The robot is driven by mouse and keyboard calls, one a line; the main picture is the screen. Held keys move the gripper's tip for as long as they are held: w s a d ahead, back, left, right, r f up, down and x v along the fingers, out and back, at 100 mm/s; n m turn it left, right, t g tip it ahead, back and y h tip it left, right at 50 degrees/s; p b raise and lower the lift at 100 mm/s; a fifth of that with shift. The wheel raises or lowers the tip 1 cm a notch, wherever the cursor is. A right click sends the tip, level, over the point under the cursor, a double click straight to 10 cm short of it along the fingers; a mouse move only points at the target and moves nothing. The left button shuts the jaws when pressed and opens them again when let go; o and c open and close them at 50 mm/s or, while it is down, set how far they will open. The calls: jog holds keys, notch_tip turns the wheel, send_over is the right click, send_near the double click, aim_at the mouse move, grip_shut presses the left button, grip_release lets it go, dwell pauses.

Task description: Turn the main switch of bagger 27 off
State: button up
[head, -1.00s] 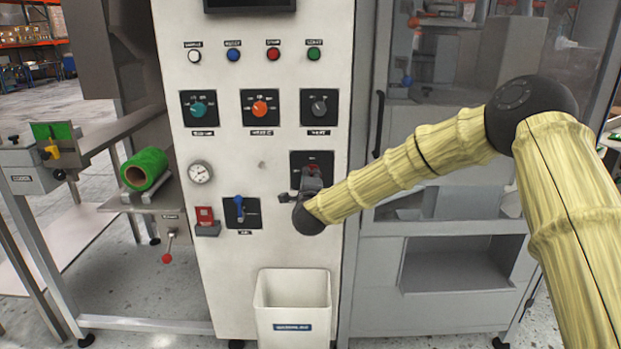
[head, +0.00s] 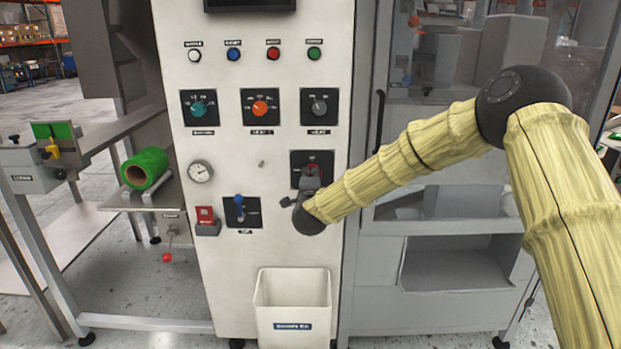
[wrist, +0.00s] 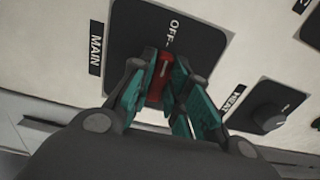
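The main switch (head: 312,169) of the bagger is a red handle on a black plate, low on the right of the white panel. In the wrist view the red handle (wrist: 161,75) sits between my fingers, and its white mark points towards the printed OFF. The MAIN label (wrist: 96,48) is beside the plate. My gripper (wrist: 163,85) has teal-and-dark fingers closed in on both sides of the handle, with little or no gap visible. In the head view my gripper (head: 311,183) covers the lower part of the switch plate.
The heat knob (head: 319,106) is just above the switch. A white bin (head: 292,290) stands below. A grey cabinet (head: 440,255) is at the right, behind my arm.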

jog(key=o, duration=0.3)
jog(key=shift+o, duration=0.2)
jog(key=s, duration=1.2)
jog(key=s+d+f+n+g+y+p, duration=0.1)
jog(key=s+d+f+n+g+p, duration=0.15)
jog(key=s+f, duration=0.6)
jog(key=s+d+f+n+g+p, duration=0.1)
jog(key=s+d+f+n+g, duration=0.3)
jog(key=f, duration=0.8)
jog(key=s+d+f+n+g+y+p, duration=0.15)
jog(key=s+f+n, duration=0.25)
jog(key=s+f, duration=0.5)
jog(key=s+d+f+n+g+p, duration=0.1)
jog(key=s+d, duration=0.4)
jog(key=s, duration=0.6)
jog(key=s+d+f+n+g+h+p, duration=0.1)
jog(key=s+d+f+g, duration=0.4)
jog(key=s, duration=0.6)
jog(key=s+d+f+n+g+h+p, duration=0.1)
jog(key=s+d+f+n+g, duration=0.3)
jog(key=s, duration=0.7)
jog(key=shift+s+d+n+p, duration=0.15)
jog(key=shift+d+n+p, duration=0.35)
jog(key=shift+p, duration=0.2)
